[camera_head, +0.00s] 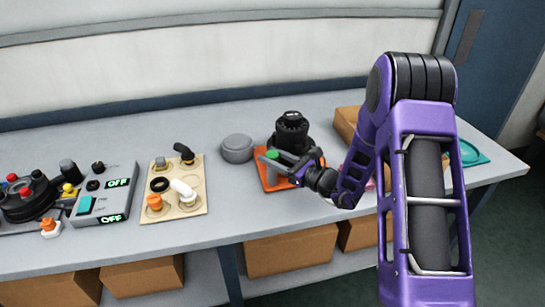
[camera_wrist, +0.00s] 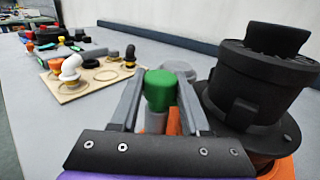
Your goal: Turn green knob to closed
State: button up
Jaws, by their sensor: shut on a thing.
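The green knob (camera_wrist: 160,90) sits on a grey stem beside a black canister (camera_wrist: 262,85) in the wrist view. In the head view the green knob (camera_head: 271,153) and the black canister (camera_head: 291,132) stand on an orange base (camera_head: 266,180). My gripper (camera_head: 284,163) reaches in from the right. Its two fingers lie on either side of the knob, and in the wrist view my gripper (camera_wrist: 159,95) is shut on it. The lower part of the stem is hidden behind the gripper's body. No open or closed marking can be read.
A round grey lid (camera_head: 237,148) lies left of the orange base. A beige board with fittings (camera_head: 190,205) and a grey box with switches (camera_head: 112,205) stand farther left. A teal dish (camera_head: 470,153) is at the right, and cardboard boxes (camera_head: 290,253) sit below the table.

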jog(key=shift+f+m+t+h+b, duration=0.1)
jog(key=shift+m+t+h+b, duration=0.5)
jog(key=shift+t, duration=0.1)
grip_shut()
jog(key=shift+m+t+h, duration=0.4)
jog(key=shift+t, duration=0.1)
jog(key=o, duration=1.2)
grip_release()
jog(key=shift+s+d, duration=0.1)
jog(key=v, duration=1.7)
jog(key=shift+d+r+b, duration=0.1)
jog(key=shift+r+b, duration=0.15)
jog(key=shift+b, duration=0.05)
jog(key=shift+s+f, duration=0.1)
